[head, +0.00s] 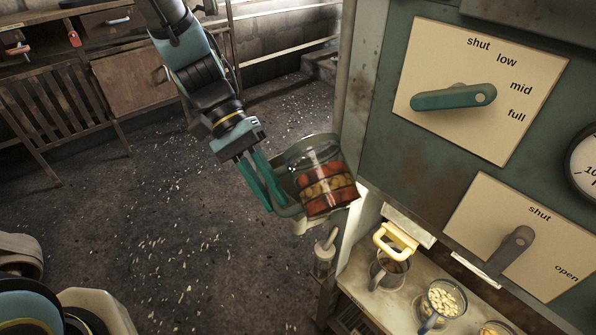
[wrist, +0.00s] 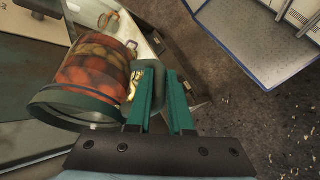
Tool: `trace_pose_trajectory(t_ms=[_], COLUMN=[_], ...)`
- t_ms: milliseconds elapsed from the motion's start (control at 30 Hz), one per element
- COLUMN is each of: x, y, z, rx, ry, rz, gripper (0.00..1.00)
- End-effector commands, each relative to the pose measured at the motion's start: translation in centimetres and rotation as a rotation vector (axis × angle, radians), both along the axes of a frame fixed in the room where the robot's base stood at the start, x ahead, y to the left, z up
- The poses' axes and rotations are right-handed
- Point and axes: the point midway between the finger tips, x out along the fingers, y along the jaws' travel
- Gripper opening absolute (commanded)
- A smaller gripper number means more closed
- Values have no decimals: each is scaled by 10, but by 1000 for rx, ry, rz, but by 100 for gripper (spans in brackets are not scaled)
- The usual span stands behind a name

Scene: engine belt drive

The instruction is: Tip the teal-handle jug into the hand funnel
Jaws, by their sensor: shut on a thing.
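The clear jug (head: 328,188), with red and yellow layered contents, is held in the air beside the green machine. It leans a little, its open rim up and to the left. It also shows large at the left of the wrist view (wrist: 92,68), where its green handle (wrist: 149,75) is between my fingers. My gripper (head: 271,204) is shut on this handle. A cream-handled vessel (head: 393,266) stands on the shelf below right of the jug, and a small clear item with a white stem (head: 325,250) is below it. I cannot tell which is the hand funnel.
The green machine (head: 385,150) with levers and plates fills the right. A vessel of pale pieces (head: 444,298) stands on the lower shelf (head: 375,305). A wooden bench (head: 130,78) is at back left. The speckled floor (head: 190,235) is open at left.

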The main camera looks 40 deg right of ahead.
Motion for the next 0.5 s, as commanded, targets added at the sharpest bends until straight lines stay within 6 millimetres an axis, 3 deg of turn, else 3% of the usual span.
trace_pose_trajectory(t_ms=[500], x=[-1], y=[0], z=[-4], rx=[23], ry=[67], rz=[-1], gripper=[0])
